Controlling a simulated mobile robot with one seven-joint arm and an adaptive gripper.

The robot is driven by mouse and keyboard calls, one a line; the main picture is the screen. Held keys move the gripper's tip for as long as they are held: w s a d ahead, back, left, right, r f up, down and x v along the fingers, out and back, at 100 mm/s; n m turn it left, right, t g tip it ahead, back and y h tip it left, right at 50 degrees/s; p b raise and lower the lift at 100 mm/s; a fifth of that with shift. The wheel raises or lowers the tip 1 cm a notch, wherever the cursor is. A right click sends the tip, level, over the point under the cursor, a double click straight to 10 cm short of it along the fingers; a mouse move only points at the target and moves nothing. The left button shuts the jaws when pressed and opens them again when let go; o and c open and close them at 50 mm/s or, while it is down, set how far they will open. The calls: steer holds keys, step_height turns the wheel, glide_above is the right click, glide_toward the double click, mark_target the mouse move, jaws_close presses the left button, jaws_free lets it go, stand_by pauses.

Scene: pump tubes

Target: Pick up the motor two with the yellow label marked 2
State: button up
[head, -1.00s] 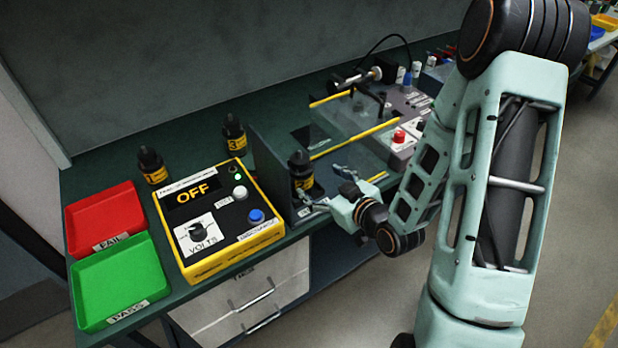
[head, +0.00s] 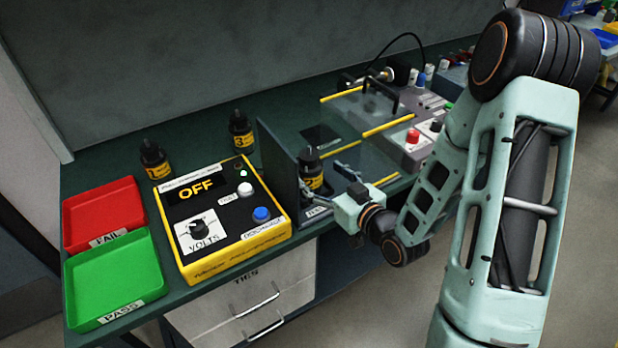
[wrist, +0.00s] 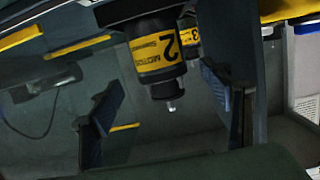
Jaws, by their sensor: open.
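Motor two is a black cylinder with a yellow label; in the wrist view the motor (wrist: 157,48) appears upside down with its "2" readable. I see no clear contact.
A dark upright panel (head: 280,168) stands left of motor two. The yellow tester (head: 222,215) reads OFF. Two other labelled motors, one at the left (head: 155,160) and one marked 3 (head: 240,129), stand behind it. Red FAIL (head: 102,212) and green PASS (head: 115,278) trays lie left.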

mark_target(314, 168)
steer(key=shift+w+a+r, duration=0.1)
steer(key=shift+w+a, duration=0.3)
steer(key=p+x, duration=0.1)
steer(key=x, duration=0.3)
steer(key=shift+w+a, duration=0.15)
steer(key=shift+w, duration=0.1)
jaws_close()
steer(key=shift+w+r, duration=0.1)
steer(key=shift+r, duration=0.15)
